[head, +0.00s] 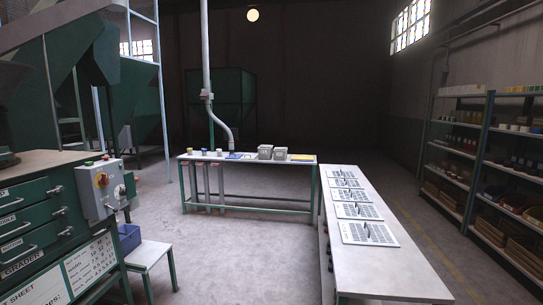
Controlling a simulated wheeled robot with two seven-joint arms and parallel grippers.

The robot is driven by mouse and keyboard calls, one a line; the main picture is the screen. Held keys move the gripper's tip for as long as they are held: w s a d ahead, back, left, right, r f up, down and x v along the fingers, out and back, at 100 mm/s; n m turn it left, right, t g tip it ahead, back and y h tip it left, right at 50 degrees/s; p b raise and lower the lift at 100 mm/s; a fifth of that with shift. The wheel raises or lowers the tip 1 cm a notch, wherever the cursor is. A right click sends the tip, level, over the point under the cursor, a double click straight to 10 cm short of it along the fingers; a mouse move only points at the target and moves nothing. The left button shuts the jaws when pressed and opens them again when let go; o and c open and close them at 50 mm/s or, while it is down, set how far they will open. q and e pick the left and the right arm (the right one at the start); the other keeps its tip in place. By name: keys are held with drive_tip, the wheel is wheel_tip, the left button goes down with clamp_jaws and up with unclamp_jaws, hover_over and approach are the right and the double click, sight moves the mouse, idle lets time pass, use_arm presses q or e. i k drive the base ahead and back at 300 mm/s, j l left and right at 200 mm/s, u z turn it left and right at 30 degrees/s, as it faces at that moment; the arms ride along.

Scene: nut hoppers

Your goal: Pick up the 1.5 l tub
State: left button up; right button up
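Several small containers stand on the far table (240,160). Two grey square tubs, a left one (265,152) and a right one (279,154), stand side by side right of the table's middle. Smaller cups (204,153) stand near the table's left end. Any size labels are too small to read, so I cannot tell which one is the 1.5 l tub. Neither of my grippers shows in the head view.
A long white bench (375,260) with several grey panels runs along the right. A green grader cabinet (35,225) and a small stool (148,255) holding a blue bin (129,238) are at left. Loaded shelves (510,170) line the right wall. The floor between is clear.

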sight(280, 154)
drive_tip(key=i+j+u, duration=0.25)
drive_tip(key=i, duration=0.25)
drive_tip(key=i+j+u, duration=0.25)
drive_tip(key=i, duration=0.3)
drive_tip(key=i+z, duration=0.2)
drive_tip(key=i, duration=0.35)
drive_tip(key=i+z, duration=0.2)
drive_tip(key=i, duration=0.4)
drive_tip(key=i+j+z, duration=0.25)
drive_tip(key=i, duration=0.3)
drive_tip(key=l, duration=0.1)
